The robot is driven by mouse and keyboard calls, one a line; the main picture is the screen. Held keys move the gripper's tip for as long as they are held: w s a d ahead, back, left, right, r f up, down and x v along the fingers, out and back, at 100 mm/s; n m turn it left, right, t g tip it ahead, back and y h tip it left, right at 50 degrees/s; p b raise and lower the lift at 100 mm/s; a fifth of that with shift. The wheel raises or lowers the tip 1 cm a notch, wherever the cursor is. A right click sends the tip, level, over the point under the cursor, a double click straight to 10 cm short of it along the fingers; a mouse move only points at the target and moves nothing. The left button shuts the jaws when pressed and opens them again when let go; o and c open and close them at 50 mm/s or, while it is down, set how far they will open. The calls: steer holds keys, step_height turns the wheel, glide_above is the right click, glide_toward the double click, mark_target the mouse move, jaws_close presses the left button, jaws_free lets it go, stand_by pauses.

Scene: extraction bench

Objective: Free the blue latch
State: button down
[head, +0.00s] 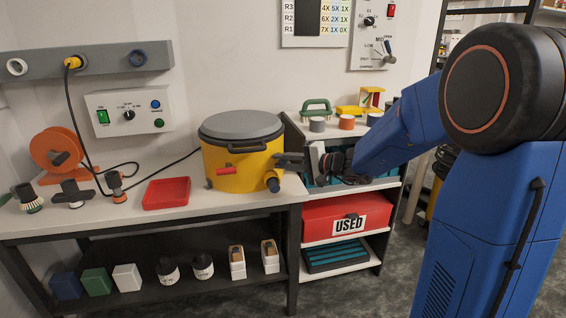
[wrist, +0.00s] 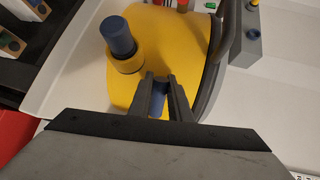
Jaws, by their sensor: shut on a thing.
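The yellow pot (head: 228,168) stands on the bench with its grey lid (head: 240,124) on. My gripper (head: 284,160) reaches the right side of the pot, just under the lid's rim. In the wrist view my gripper (wrist: 160,84) is shut on a small blue part, the blue latch (wrist: 158,98), against the yellow wall. The fingers cover much of the latch, and in the head view it is hidden. Beside it, a blue-tipped yellow spout (wrist: 118,36) sticks out of the pot; it also shows in the head view (head: 273,182).
A red handle (head: 228,168) is on the pot's front. A red tray (head: 166,193) lies left of the pot. A shelf with a red USED bin (head: 318,219) stands close on the right, under my arm. The bench between tray and pot is clear.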

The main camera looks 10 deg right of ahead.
steer(key=c, duration=1.6)
jaws_free()
steer(key=shift+f, duration=0.1)
steer(key=shift+c, duration=0.2)
steer(key=v, duration=1.7)
steer(key=shift+s, duration=0.15)
steer(key=s+a+f+n+g+h, duration=0.25)
steer(key=s+a, duration=0.25)
steer(key=s, duration=0.3)
steer(key=s+a+f+n+g+h, duration=0.1)
steer(key=s+a+f+n+g, duration=0.25)
steer(key=s+a, duration=0.4)
steer(key=s+d+f+n+h, duration=0.2)
steer(key=s+d+h, duration=0.5)
steer(key=s, duration=0.6)
steer(key=d+f, duration=0.1)
steer(key=d, duration=0.1)
steer(key=shift+s+d+f+n+h, duration=0.3)
steer(key=shift+s+f+n+h, duration=0.05)
steer(key=shift+s+f+n, duration=0.05)
